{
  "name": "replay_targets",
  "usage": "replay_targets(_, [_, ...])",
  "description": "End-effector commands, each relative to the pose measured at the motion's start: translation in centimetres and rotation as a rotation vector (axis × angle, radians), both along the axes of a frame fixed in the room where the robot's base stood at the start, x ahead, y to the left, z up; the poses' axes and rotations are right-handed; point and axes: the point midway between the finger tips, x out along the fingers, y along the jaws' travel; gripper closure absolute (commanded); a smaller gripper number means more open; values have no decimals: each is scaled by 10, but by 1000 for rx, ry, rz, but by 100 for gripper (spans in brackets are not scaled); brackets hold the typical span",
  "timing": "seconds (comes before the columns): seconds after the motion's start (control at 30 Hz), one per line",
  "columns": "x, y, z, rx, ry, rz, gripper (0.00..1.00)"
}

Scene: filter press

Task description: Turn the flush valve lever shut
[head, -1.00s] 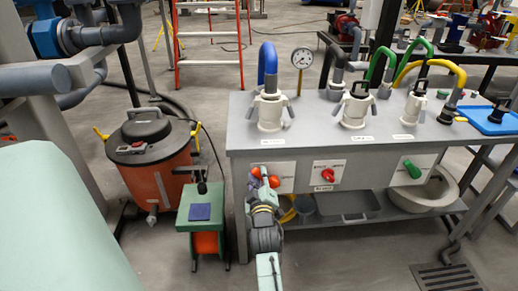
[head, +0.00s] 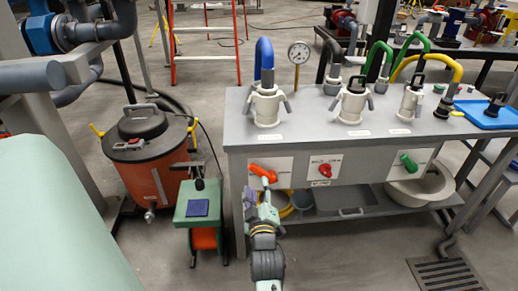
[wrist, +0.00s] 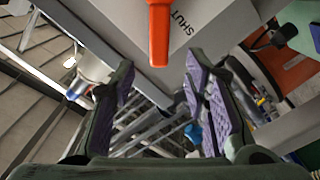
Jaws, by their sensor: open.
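The orange lever (head: 262,172) is on the left white plate of the bench front and slopes down to the right in the head view. In the wrist view the orange lever (wrist: 159,35) hangs from the top edge, its end between my fingertips, with the word SHUT beside it. My gripper (head: 261,190) is open, just in front of and below the lever. In the wrist view my gripper (wrist: 158,85) has its purple pads spread either side of the lever's end, with gaps and no visible contact. The left plate's name is not readable.
A green stand (head: 197,213) and an orange drum (head: 145,180) are left of my arm. A grey bin (head: 340,203) sits on the bench's lower shelf.

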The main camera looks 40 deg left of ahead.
Motion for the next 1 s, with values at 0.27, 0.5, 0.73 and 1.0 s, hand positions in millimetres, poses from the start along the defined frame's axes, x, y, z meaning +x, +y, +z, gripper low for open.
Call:
replay_targets(0.27, [-24, -27, 0, -1, 0, 1, 58])
replay_targets(0.5, [-27, -31, 0, -1, 0, 1, 58])
replay_targets(0.73, [-27, -31, 0, -1, 0, 1, 58])
replay_targets(1.0, [-26, -29, 7, 13, -6, 2, 58])
